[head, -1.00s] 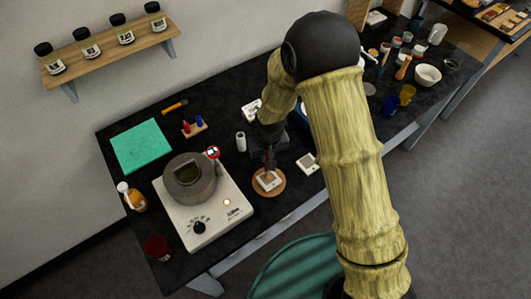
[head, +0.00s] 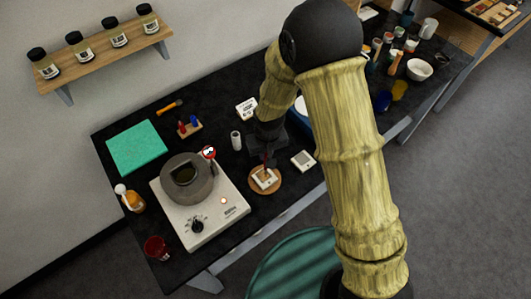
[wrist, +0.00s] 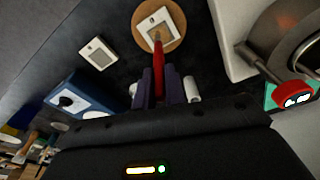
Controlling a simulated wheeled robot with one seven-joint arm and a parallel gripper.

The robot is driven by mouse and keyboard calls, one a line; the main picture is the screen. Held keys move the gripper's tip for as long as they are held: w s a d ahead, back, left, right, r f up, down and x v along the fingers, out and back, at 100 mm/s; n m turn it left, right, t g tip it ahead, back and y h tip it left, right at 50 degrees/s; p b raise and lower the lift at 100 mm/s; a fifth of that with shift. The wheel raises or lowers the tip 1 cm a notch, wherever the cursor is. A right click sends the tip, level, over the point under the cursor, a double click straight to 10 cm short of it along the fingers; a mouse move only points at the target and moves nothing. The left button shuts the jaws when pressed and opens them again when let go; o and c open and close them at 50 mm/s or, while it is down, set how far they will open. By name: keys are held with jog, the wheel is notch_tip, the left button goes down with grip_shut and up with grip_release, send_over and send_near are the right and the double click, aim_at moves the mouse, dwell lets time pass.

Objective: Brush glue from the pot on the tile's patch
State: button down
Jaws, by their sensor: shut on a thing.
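My gripper (wrist: 159,88) is shut on a red-handled brush (wrist: 159,72), which also shows in the head view (head: 266,160). The brush's pale tip points at a white tile (wrist: 153,24) with a darker patch. The tile lies on a round wooden board (wrist: 177,30); it also shows in the head view (head: 265,180). The tip is over or on the patch; I cannot tell whether it touches. The grey pot (head: 187,181) with a dark opening stands on a white hot plate (head: 226,199), left of my gripper in the head view.
A red thing with white spots (head: 208,152) is at the pot's rim. A green mat (head: 137,147), amber bottle (head: 134,201) and red cup (head: 156,249) stand around the hot plate. A white roll (head: 236,140) is behind the board.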

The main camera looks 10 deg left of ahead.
jog(key=shift+r+p, duration=0.85)
jog(key=shift+r, duration=0.8)
jog(key=shift+r+p, duration=1)
jog(key=shift+r, duration=0.45)
jog(key=shift+f, duration=0.15)
jog(key=f+b, duration=0.6)
jog(key=f, duration=0.1)
jog(key=shift+s+d+b, duration=0.2)
jog(key=shift+b, duration=0.1)
jog(key=shift+f+b, duration=0.8)
jog(key=shift+f, duration=0.15)
jog(key=shift+a, duration=0.1)
